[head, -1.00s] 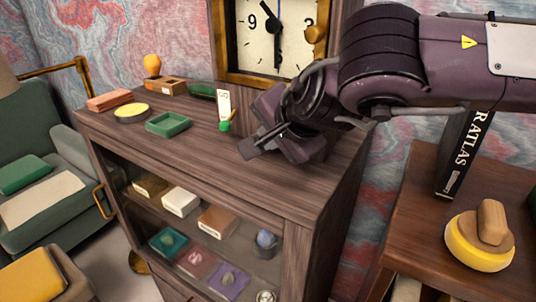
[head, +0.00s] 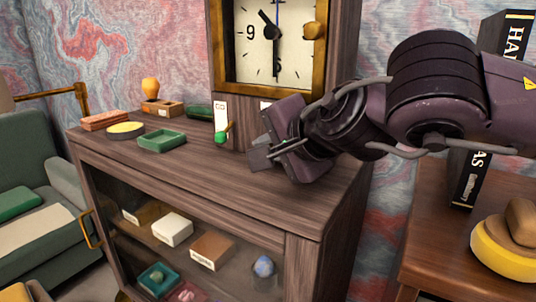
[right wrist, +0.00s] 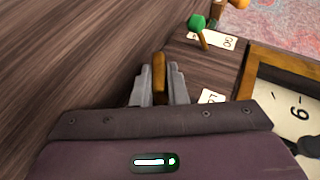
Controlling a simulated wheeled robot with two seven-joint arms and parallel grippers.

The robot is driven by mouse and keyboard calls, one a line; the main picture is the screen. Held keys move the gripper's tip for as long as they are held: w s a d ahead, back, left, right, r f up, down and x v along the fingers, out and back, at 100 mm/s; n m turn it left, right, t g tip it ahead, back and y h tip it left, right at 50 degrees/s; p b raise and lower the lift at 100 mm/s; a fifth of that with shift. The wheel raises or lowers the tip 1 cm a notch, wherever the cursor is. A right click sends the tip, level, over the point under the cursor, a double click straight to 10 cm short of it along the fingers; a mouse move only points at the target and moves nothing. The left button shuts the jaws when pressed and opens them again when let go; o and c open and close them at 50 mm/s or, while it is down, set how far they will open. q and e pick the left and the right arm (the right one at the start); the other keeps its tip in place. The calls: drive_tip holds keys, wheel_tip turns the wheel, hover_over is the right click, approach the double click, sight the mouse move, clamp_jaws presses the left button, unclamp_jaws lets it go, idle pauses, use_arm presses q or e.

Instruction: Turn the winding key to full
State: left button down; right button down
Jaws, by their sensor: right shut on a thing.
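The clock (head: 272,78) stands on the dark wooden cabinet, its white face and gold frame partly cut off at the top in the head view. My right gripper (head: 262,155) is just in front of the clock case's lower part. In the right wrist view my right gripper (right wrist: 159,90) is shut on a narrow brass-coloured piece, which looks like the winding key (right wrist: 159,72). In the head view the gripper hides this piece. A green ball-ended lever (head: 220,138) stands to the left of the gripper, by a white label (head: 221,110). My left gripper is not in view.
On the cabinet top (head: 230,178) to the left are a green tray (head: 162,140), a yellow-topped round tin (head: 126,130) and a brick-coloured block (head: 106,120). A side table (head: 430,235) with a black book (head: 468,175) stands to the right. The cabinet's front strip is clear.

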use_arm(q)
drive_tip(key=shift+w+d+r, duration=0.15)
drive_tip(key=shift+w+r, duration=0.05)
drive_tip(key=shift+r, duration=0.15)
use_arm(e)
drive_tip(key=shift+f, duration=0.1)
drive_tip(key=c, duration=1.4)
unclamp_jaws()
drive_tip(key=shift+c, duration=0.2)
drive_tip(key=shift+s+d+r, duration=0.2)
drive_tip(key=shift+s+r, duration=0.15)
drive_tip(key=shift+s, duration=0.05)
drive_tip(key=v, duration=0.5)
drive_tip(key=shift+s+d+r, duration=0.1)
drive_tip(key=shift+s+d, duration=0.05)
drive_tip(key=shift+s, duration=0.1)
drive_tip(key=shift+s+d+r, duration=0.15)
drive_tip(key=shift+s+r, duration=0.05)
drive_tip(key=shift+s, duration=0.1)
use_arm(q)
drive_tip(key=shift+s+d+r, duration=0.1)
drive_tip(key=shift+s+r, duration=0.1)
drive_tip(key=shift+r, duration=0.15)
use_arm(e)
drive_tip(key=shift+s+d, duration=0.1)
drive_tip(key=shift+s, duration=0.05)
